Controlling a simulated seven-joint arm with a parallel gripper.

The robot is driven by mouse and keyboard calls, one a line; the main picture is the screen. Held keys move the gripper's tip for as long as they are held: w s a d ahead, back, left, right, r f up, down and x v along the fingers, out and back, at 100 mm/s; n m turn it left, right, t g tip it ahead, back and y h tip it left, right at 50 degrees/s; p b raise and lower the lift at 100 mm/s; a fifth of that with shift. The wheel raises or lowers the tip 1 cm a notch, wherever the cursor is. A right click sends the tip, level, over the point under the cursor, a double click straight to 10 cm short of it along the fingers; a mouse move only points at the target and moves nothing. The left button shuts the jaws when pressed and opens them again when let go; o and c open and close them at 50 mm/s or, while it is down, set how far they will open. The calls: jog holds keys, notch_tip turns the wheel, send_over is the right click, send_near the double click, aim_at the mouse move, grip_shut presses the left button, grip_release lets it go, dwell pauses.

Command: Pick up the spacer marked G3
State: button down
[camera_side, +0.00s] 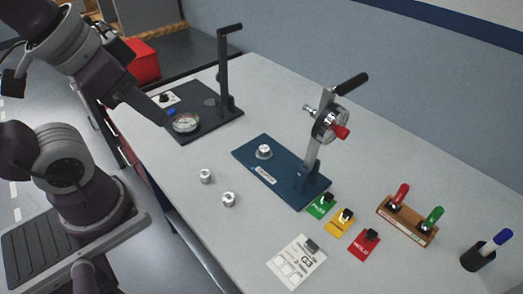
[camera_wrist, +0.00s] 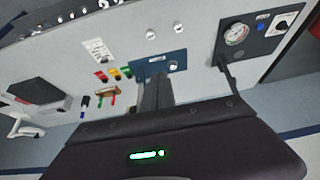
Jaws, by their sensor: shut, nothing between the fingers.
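Two small silver spacers stand loose on the grey bench in the side view, one at the back (camera_side: 206,176) and one nearer the front (camera_side: 229,199). They also show near the top of the wrist view, one on the left (camera_wrist: 150,34) and one on the right (camera_wrist: 178,27). A similar silver piece (camera_side: 263,152) sits on the blue press base. I cannot read marks on any of them. A white card (camera_side: 290,270) printed G3 lies at the front. My gripper (camera_side: 166,122) is shut and empty, up to the left of the spacers; its fingers (camera_wrist: 155,92) show in the wrist view.
A blue-based lever press (camera_side: 283,180) stands behind the spacers. A black stand (camera_side: 229,65) with a dial gauge (camera_side: 186,123) is at the back left.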

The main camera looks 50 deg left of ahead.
aim_at(263, 148)
dwell(0.4)
jog(key=c, duration=1.1)
grip_release()
jog(key=shift+o, duration=0.2)
jog(key=shift+w, duration=0.1)
jog(key=w+d+f+n+g+h, duration=0.2)
jog(key=w+f+n+g+h, duration=0.5)
jog(key=w+n, duration=0.4)
jog(key=w+a+f+n+t+h, duration=0.1)
jog(key=w+a+f+n+t, duration=0.2)
jog(key=a+f+n, duration=0.1)
jog(key=w+a+f+n+t+h, duration=0.1)
jog(key=w+a+f+n+t, duration=0.2)
jog(key=f, duration=0.4)
jog(key=w+a+f+n+t+h, duration=0.2)
jog(key=w+a+f+n+t, duration=0.1)
jog(key=w+a+f+n, duration=0.2)
jog(key=shift+f+n, duration=0.5)
jog(key=shift+n, duration=0.4)
jog(key=x, duration=0.6)
jog(key=shift+w+d+f, duration=0.15)
jog(key=shift+d+f, duration=0.05)
jog(key=shift+d, duration=0.15)
jog(key=shift+c, duration=0.4)
